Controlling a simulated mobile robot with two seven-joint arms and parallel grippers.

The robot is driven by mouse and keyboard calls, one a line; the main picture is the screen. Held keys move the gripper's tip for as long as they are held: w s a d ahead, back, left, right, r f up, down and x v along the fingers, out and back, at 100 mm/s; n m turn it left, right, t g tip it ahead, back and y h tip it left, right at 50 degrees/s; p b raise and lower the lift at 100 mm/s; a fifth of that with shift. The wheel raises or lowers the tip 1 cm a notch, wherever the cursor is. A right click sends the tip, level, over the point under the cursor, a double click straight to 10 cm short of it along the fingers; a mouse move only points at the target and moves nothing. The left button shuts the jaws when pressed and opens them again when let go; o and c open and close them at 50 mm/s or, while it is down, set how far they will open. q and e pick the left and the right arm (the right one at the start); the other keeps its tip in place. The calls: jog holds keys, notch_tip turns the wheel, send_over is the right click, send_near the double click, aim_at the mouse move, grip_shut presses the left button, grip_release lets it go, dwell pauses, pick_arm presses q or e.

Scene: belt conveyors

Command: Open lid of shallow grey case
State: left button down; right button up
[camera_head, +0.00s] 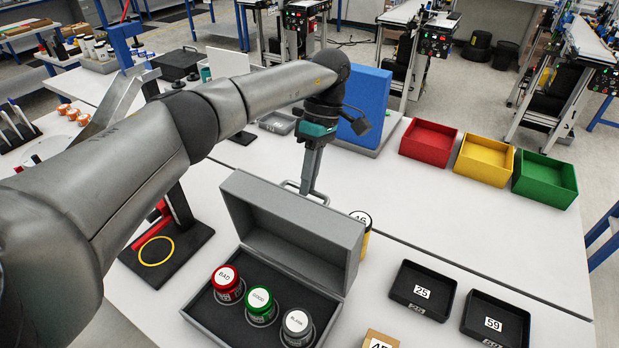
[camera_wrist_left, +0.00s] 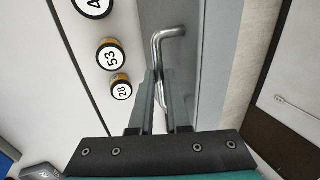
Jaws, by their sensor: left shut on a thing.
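The shallow grey case (camera_head: 205,317) sits on the white table in the head view. Its lid (camera_head: 293,226) stands raised at the back edge, so the dark inside shows. Three jars stand inside: red "BAD" (camera_head: 228,284), green "GOOD" (camera_head: 260,304) and a white-topped one (camera_head: 297,325). My left gripper (camera_head: 309,186) is behind the lid, shut on the lid's bent metal handle (camera_head: 291,184). In the left wrist view the handle (camera_wrist_left: 166,35) runs between the fingertips (camera_wrist_left: 158,78). My right gripper is not in view.
A yellow jar (camera_head: 364,243) stands close to the case's right side. Black trays (camera_head: 405,302) lie further right. Red (camera_head: 427,155), yellow (camera_head: 481,172) and green (camera_head: 542,193) bins line the back. A black stand (camera_head: 198,234) is left of the case.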

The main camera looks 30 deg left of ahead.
pick_arm(q)
jog(key=c, duration=0.9)
grip_release()
jog(key=shift+s+f, duration=0.15)
jog(key=shift+f, duration=0.05)
jog(key=shift+r, duration=0.1)
jog(key=shift+v, duration=5.95)
